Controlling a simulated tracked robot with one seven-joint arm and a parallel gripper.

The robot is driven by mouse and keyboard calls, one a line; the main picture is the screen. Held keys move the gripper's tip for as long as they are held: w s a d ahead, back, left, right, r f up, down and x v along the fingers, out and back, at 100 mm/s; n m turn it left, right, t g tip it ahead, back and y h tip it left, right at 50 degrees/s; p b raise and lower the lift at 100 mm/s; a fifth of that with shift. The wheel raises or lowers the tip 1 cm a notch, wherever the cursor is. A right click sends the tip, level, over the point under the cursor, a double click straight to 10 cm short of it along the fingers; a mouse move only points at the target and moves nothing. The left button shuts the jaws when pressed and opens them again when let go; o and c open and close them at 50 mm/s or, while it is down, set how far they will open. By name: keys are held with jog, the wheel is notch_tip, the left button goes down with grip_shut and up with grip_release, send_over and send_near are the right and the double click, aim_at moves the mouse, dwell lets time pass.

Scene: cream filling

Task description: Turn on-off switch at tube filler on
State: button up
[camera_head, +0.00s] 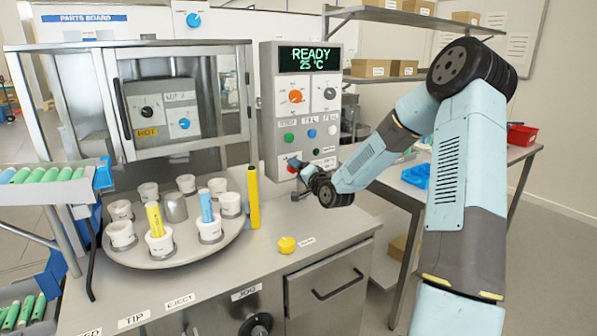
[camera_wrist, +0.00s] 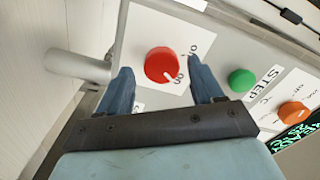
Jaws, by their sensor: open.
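The tube filler's control panel (camera_head: 267,115) stands upright at the back of the bench, its display lit with READY 25 °C. A red round switch knob (camera_wrist: 158,64) sits on a white plate in the wrist view, with a small white mark at its edge and small lettering beside it, too small to read surely. My gripper (camera_wrist: 163,71) is open, its two blue fingers on either side of the red knob; I cannot tell whether they touch it. In the head view my gripper (camera_head: 299,166) is at the panel's lower left and mostly covers the knob.
A green button (camera_wrist: 241,80) and an orange knob (camera_wrist: 294,114) lie right of the fingers in the wrist view. A metal cylinder (camera_wrist: 76,66) juts out at left. The turntable (camera_head: 160,262) with cups and tubes and a yellow knob (camera_head: 286,245) are on the bench.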

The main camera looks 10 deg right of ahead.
jog(key=v, duration=1.3)
jog(key=shift+s, duration=0.1)
jog(key=s+a+r+n+g+h, duration=0.1)
jog(key=s+r+n+g+h, duration=0.1)
jog(key=s, duration=1)
jog(key=s+a+r+n+g+h, duration=0.1)
jog(key=s+r+n+g, duration=0.2)
jog(key=s, duration=0.8)
jog(key=s+a+r+n+g+h, duration=0.2)
jog(key=s+r+g, duration=0.4)
jog(key=s+r, duration=0.3)
jog(key=s+n, duration=0.1)
jog(key=s, duration=0.2)
jog(key=shift+s+n+g+h, duration=0.3)
jog(key=shift+s, duration=0.05)
